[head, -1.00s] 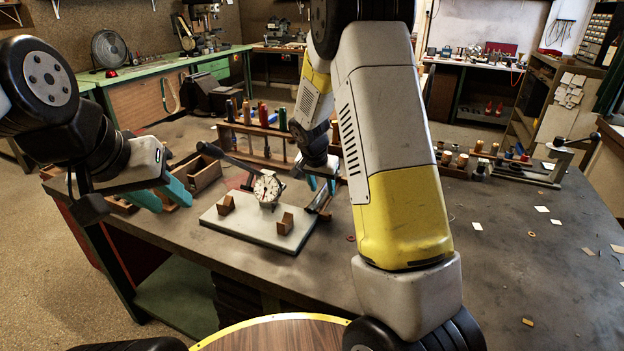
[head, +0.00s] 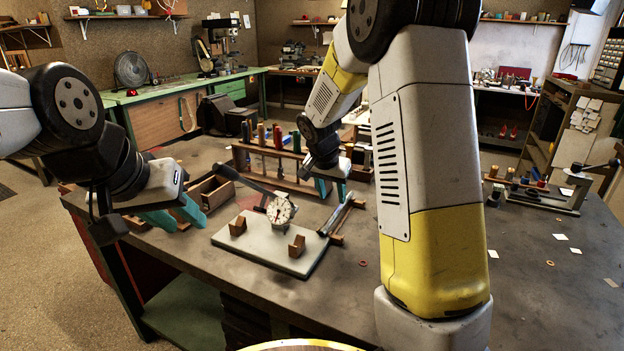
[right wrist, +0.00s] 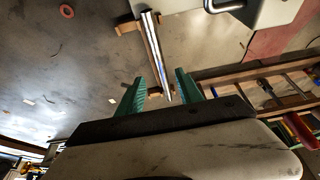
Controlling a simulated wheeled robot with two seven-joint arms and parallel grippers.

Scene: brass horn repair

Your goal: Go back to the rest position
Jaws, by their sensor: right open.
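My right gripper (head: 331,190) is open and empty above the bench, just behind a metal rod (head: 336,217). In the right wrist view its teal fingers (right wrist: 158,92) stand apart, with the rod (right wrist: 155,48) lying beyond and below them on small wooden rests. My left gripper (head: 174,216) is at the left end of the bench, its two teal fingers apart, in front of a wooden box (head: 207,196). Nothing shows between them.
A wooden rack (head: 262,166) with several coloured handles stands behind the board. The right part of the bench is mostly clear, with scattered small pieces.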

